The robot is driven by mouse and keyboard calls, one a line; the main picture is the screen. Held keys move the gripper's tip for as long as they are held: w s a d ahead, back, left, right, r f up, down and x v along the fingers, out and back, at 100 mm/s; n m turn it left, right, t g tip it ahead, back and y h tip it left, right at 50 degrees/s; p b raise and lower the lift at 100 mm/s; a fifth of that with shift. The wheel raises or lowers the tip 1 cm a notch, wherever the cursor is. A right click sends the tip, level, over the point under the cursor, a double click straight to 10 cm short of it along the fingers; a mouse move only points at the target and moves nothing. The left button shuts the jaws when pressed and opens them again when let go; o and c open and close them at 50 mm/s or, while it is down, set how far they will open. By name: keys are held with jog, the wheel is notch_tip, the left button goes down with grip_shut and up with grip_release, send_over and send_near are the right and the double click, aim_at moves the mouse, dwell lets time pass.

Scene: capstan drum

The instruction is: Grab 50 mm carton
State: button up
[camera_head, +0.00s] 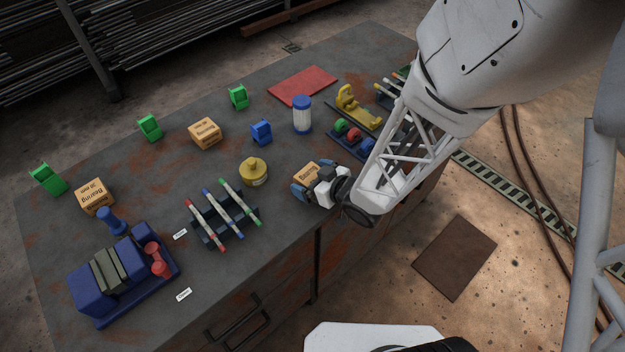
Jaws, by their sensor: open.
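Three brown cartons stand on the workbench. One carton (94,197) is at the far left, one carton (205,133) is left of the middle towards the back, and one carton (306,175) is at my gripper. They carry dark "Bearing" print, but I cannot surely read the sizes. My gripper (312,180) is open, its blue-tipped fingers close to the right-hand carton near the front edge of the bench. The gripper hides part of that carton, so I cannot tell whether the fingers are around it or touching it.
A yellow round pot (254,173), a blue block (261,132) and a blue-white canister (302,115) stand nearby. A marker rack (222,215) and a blue tray (135,300) are left. The bench top (290,240) is clear just left of my gripper.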

aim_at(313, 175)
jog(key=c, duration=1.1)
jog(key=shift+r, duration=0.2)
jog(key=shift+r, duration=0.5)
notch_tip(313, 175, up, 2)
jog(key=shift+r, duration=0.1)
jog(key=s+d, duration=0.3)
jog(key=s, duration=0.4)
jog(key=s+d+r, duration=0.1)
jog(key=s+d, duration=0.2)
jog(key=s, duration=0.4)
jog(key=shift+s+d+r, duration=0.2)
jog(key=shift+s, duration=0.05)
